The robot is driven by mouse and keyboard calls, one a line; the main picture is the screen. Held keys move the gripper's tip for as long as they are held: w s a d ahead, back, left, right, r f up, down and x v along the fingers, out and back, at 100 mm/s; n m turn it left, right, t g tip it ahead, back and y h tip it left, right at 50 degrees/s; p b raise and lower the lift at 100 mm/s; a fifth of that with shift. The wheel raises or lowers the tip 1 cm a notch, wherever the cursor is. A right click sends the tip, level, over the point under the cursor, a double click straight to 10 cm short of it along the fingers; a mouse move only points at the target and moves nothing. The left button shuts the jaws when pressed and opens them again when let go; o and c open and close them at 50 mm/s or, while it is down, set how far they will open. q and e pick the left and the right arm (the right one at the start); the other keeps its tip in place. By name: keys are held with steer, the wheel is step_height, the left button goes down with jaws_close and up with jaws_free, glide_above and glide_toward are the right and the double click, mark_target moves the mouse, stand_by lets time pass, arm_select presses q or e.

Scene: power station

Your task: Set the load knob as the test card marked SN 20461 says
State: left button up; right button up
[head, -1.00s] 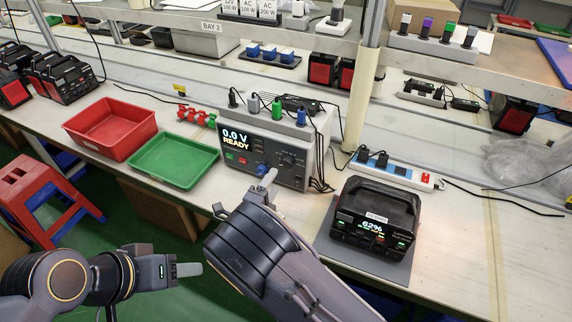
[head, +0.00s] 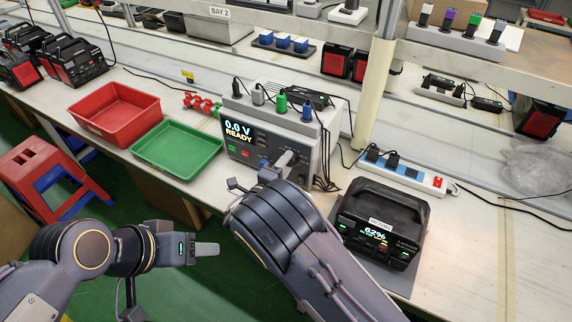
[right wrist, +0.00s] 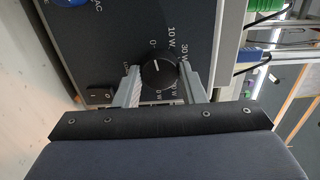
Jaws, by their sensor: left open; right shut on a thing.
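The tester (head: 262,150) is a grey box on the bench, its screen reading 0.0 V READY. Its load knob (right wrist: 158,74) is black and round, with a white mark pointing near the 0 on its scale; 10 W and 30 W are legible, other labels partly hidden. My right gripper (right wrist: 163,86) is shut on the knob, one finger on each side; in the head view its fingers (head: 286,160) reach the panel. My left gripper (head: 206,249) is open and empty, low in front of the bench. No card marked SN 20461 is legible in these views.
A black power station (head: 382,222) stands on a grey mat to the right, its label too small to read. A green tray (head: 178,146) and a red bin (head: 115,110) sit to the left. A power strip (head: 402,172) lies behind the station. A red stool (head: 45,170) stands at left.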

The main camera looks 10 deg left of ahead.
steer(key=shift+c, duration=1.3)
steer(key=shift+f+m+b, duration=0.15)
steer(key=shift+m+b, duration=15.05)
steer(key=shift+m, duration=0.7)
